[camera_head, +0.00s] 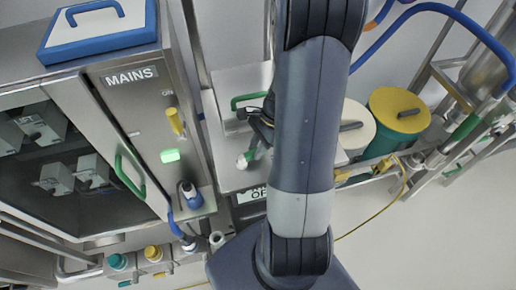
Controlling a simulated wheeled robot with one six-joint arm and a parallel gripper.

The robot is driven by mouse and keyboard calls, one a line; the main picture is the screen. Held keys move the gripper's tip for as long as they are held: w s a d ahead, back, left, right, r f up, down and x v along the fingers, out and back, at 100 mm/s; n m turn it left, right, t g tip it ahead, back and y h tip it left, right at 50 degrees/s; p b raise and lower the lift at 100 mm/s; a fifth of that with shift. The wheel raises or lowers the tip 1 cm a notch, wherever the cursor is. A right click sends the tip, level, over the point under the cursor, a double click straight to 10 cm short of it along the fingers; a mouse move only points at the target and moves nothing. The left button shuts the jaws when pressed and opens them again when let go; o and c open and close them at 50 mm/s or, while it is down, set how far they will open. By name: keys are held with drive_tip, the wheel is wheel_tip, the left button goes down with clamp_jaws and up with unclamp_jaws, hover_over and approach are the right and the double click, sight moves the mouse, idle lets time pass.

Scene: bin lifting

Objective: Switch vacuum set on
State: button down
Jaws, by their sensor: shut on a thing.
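The vacuum set's grey steel panel shows in the middle of the head view, largely hidden behind my arm. A short lever with a green and white tip (246,159) sticks out at the arm's left edge. A label (252,195) below it reads "OF", the rest covered by my arm. My gripper (258,124) is a dark shape at the panel, partly hidden by my arm. It is shut at the lever, though the contact itself is hidden. A green handle (247,98) is just above and left of it.
A steel cabinet marked MAINS (132,76) stands left, with a yellow lever (176,121) near "ON" and a lit green lamp (170,155). A blue-edged lid (97,28) lies on top. Green and white canisters (399,112) stand right of my arm. The floor at lower right is clear.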

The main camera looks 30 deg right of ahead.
drive_tip(key=shift+w+a+n+g, duration=0.1)
drive_tip(key=shift+w+n+g, duration=0.4)
drive_tip(key=shift+n, duration=0.7)
drive_tip(key=shift+w+a+n+g, duration=0.1)
drive_tip(key=shift+w+n+g, duration=0.4)
drive_tip(key=shift+n, duration=0.7)
drive_tip(key=shift+w, duration=0.1)
drive_tip(key=c, duration=1.3)
unclamp_jaws()
drive_tip(key=shift+r, duration=0.1)
drive_tip(key=v, duration=1)
drive_tip(key=shift+d+r+b, duration=0.1)
drive_tip(key=shift+r+b, duration=0.2)
drive_tip(key=shift+b, duration=0.1)
